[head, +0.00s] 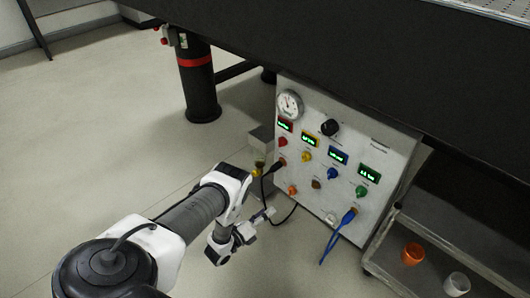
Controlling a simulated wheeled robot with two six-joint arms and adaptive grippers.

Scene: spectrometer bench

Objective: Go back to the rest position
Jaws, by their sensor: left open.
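My left arm comes in from the lower left, bent at its elbow. My left gripper (262,218) is open and hangs in front of the lower left part of a white control panel (335,180). Nothing shows between its fingers, which are small in this view. A black cable runs from the panel down behind the gripper; I cannot tell whether they touch. My right gripper is not in view.
The panel carries a round gauge (289,105), green displays, coloured knobs and a blue cable (338,236). A dark bench (340,45) overhangs it on a black leg (199,85). A low shelf at right holds an orange cup (412,254) and a white cup (456,284). Floor at left is clear.

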